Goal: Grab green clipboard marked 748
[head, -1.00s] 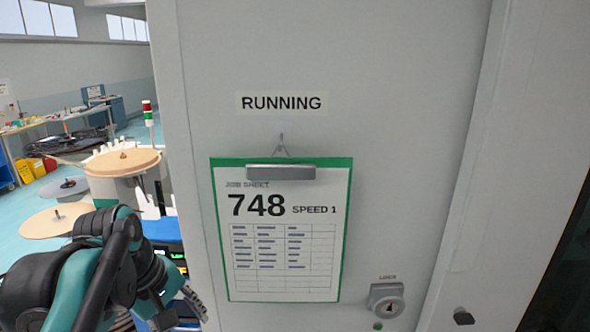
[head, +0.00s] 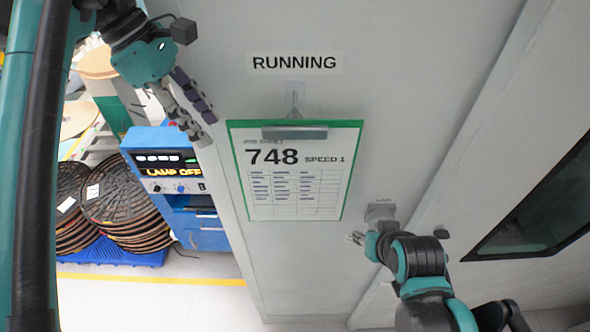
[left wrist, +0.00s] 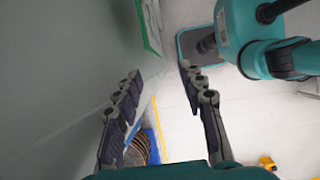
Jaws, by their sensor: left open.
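The green clipboard (head: 290,205) marked 748 hangs by its metal clip from a hook under the RUNNING label, flat against the grey cabinet panel. Its green edge also shows at the top of the left wrist view (left wrist: 149,28). My left gripper (head: 206,128) is open and empty, beside the clipboard's upper left and apart from it. Its two fingers stand spread in the left wrist view (left wrist: 159,72). My right arm is at the lower right in the head view; its gripper (head: 358,238) is small, near the lock below the clipboard, and its jaw state is unclear.
The grey cabinet panel (head: 420,80) fills the middle, with a RUNNING label (head: 294,63) above and a lock (head: 380,211) below right. A blue control box (head: 165,160) reading LAMP OFF stands left. Stacked dark reels (head: 115,195) sit on a blue pallet. A dark window is at right.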

